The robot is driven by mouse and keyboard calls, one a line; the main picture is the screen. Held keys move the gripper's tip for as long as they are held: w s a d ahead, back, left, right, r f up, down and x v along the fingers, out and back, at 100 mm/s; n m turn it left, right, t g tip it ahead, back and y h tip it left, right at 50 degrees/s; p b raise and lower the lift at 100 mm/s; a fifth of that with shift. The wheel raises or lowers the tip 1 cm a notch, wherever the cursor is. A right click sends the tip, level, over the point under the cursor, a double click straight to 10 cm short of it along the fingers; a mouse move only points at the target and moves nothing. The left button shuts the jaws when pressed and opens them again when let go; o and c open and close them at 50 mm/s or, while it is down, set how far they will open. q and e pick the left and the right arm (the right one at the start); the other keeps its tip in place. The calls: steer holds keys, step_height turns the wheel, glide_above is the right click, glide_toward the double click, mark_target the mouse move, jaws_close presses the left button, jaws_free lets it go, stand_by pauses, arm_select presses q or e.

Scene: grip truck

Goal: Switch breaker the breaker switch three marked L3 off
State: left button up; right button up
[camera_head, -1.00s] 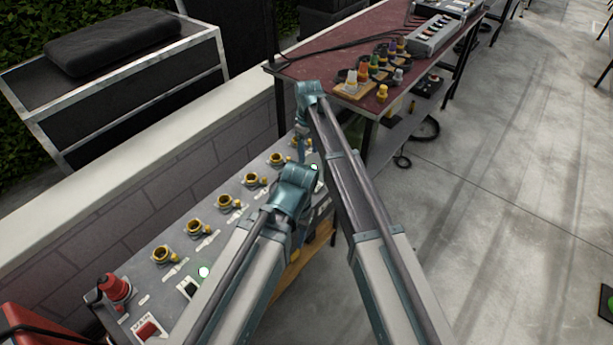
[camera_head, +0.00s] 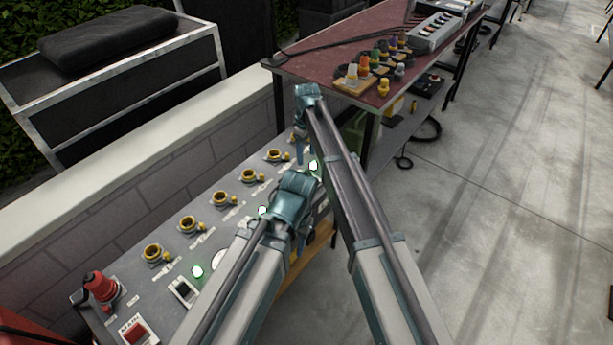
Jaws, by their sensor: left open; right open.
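The grey breaker panel (camera_head: 130,290) runs along the low wall, with a row of yellow sockets and several green lights. One black switch (camera_head: 183,291) shows beside the lower-left green light (camera_head: 197,271). I cannot read an L3 mark, and my arms cover part of the panel's right side. My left gripper (camera_head: 292,240) is over the panel's right edge, pointing down; its fingers are small and partly hidden by its wrist. My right gripper (camera_head: 299,152) hangs over the far end of the panel, near another green light (camera_head: 313,165). Both are open, and I see nothing held.
A red MAIN switch (camera_head: 135,332) and a red plug socket (camera_head: 101,287) are at the panel's near end. A dark red table (camera_head: 335,50) with coloured connectors stands beyond my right arm. The concrete floor (camera_head: 510,220) at right is clear.

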mark_target(307, 170)
step_height(307, 170, down, 8)
steer(key=b, duration=0.6)
steer(key=shift+r+b, duration=0.1)
steer(key=shift+b, duration=0.3)
jaws_close()
